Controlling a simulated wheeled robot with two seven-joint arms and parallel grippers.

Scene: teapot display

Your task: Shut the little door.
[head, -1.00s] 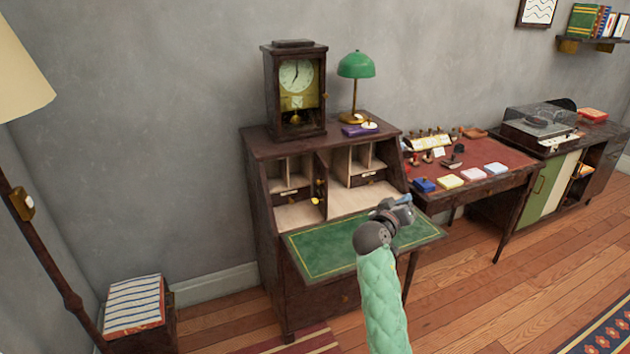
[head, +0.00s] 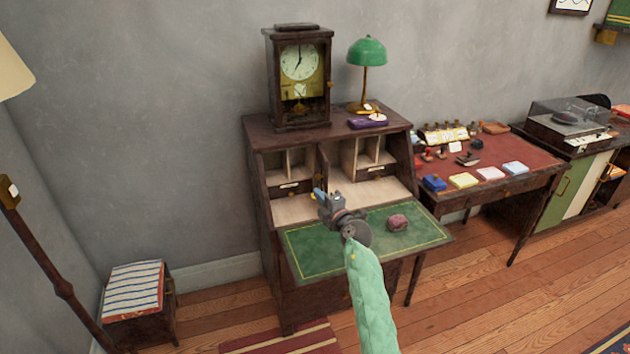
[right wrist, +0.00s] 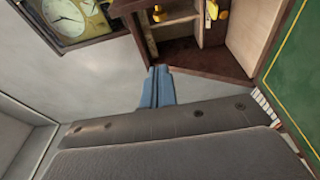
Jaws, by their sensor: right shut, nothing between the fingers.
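The little door is a narrow dark panel (head: 324,161) in the middle of the writing desk's pigeonholes. In the head view it looks nearly edge-on, standing out from the compartment, and its lower part is hidden behind my gripper. My right gripper (head: 319,195) is shut and empty, in front of the desk's opening and above the flap; I cannot tell whether it touches the door. In the right wrist view its blue fingertips (right wrist: 158,72) are together, below the desk's side and compartments. Brass-yellow fittings (right wrist: 211,9) show there among the dark wood. My left gripper is not in view.
The lowered green flap (head: 310,262) carries a reddish lump (head: 398,222). A clock (head: 299,75), a green lamp (head: 367,52) and a purple item (head: 367,122) stand on the desk top. A red-topped table (head: 490,155) is at the right.

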